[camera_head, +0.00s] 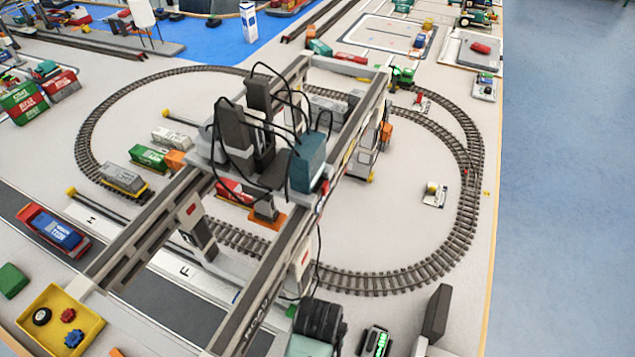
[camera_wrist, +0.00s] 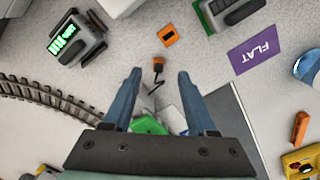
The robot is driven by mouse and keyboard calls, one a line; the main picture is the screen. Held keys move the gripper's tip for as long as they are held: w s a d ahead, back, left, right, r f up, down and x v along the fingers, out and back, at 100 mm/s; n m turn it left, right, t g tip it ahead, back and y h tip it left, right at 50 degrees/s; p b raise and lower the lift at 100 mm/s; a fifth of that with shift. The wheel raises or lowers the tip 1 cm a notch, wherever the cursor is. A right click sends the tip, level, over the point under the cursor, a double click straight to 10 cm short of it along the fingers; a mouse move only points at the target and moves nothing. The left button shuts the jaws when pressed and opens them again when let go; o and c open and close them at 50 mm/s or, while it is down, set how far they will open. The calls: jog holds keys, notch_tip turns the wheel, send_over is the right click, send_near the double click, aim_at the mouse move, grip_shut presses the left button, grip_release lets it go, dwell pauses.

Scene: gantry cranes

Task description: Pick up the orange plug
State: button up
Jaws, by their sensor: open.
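In the wrist view, a small orange plug (camera_wrist: 159,66) with a dark lower end lies on the pale surface. A thin dark cable or stem runs down from it. My gripper (camera_wrist: 159,75) is open, with its two blue-grey fingers on either side of the plug's lower end in the picture. I cannot tell the height between fingertips and plug, and no contact shows. A flat orange square with a dark slot (camera_wrist: 168,36) lies just above the plug in the picture. I cannot make out the plug in the head view.
A dark charger-like device with green display bars (camera_wrist: 76,46) stands left of the fingers; curved track (camera_wrist: 45,95) runs below it. A purple "FLAT" card (camera_wrist: 253,55) and an orange block (camera_wrist: 299,127) lie right. Green and white pieces (camera_wrist: 148,125) sit between the finger bases.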

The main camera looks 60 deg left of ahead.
jog(key=shift+d+f, duration=0.1)
jog(key=shift+f, duration=2.25)
grip_shut()
jog(key=shift+w, duration=0.1)
